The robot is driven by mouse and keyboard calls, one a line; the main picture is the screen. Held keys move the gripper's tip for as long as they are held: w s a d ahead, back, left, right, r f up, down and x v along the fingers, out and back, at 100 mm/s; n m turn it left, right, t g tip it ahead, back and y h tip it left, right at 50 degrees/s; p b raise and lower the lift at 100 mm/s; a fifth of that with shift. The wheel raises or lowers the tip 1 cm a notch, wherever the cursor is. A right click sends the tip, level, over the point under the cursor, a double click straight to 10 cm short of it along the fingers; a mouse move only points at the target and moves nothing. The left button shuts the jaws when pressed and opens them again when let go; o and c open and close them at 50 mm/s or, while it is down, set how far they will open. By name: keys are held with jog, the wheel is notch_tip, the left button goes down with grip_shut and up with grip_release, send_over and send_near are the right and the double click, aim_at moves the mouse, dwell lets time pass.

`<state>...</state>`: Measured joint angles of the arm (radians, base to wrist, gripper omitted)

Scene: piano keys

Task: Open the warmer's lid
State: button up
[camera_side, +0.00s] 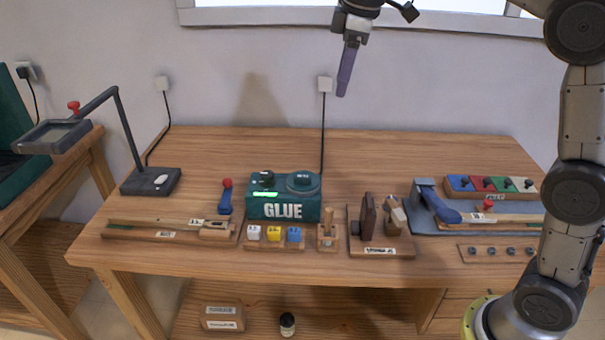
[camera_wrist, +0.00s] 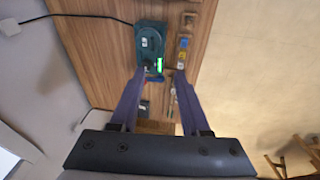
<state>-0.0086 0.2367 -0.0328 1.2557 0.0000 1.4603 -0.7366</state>
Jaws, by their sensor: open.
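The warmer is a dark green box (camera_side: 284,207) labelled GLUE, standing on the workbench with a lit green strip on its front. Its round dark lid (camera_side: 303,180) lies on the right of its top and looks closed. My gripper (camera_side: 343,88) is high above the bench, up and to the right of the warmer, pointing down and touching nothing. In the wrist view my gripper's two purple fingers (camera_wrist: 159,75) are spread apart and empty. The warmer (camera_wrist: 150,40) shows beyond the fingertips there.
White, yellow and blue blocks (camera_side: 273,234) sit before the warmer. A blue-handled tool with a red knob (camera_side: 226,198) stands left of it. A wooden clamp fixture (camera_side: 378,228) stands to its right. A black cord (camera_side: 323,125) runs down the wall behind. The bench's back strip is clear.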

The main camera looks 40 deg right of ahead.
jog(key=w+f+g, duration=0.1)
jog(key=w+f, duration=0.7)
jog(key=w, duration=0.1)
jog(key=g, duration=0.2)
send_over(302, 178)
notch_tip(302, 178, down, 6)
jog(key=f, duration=0.1)
notch_tip(302, 178, down, 13)
jog(key=shift+f, duration=0.1)
grip_shut()
dwell(0.8)
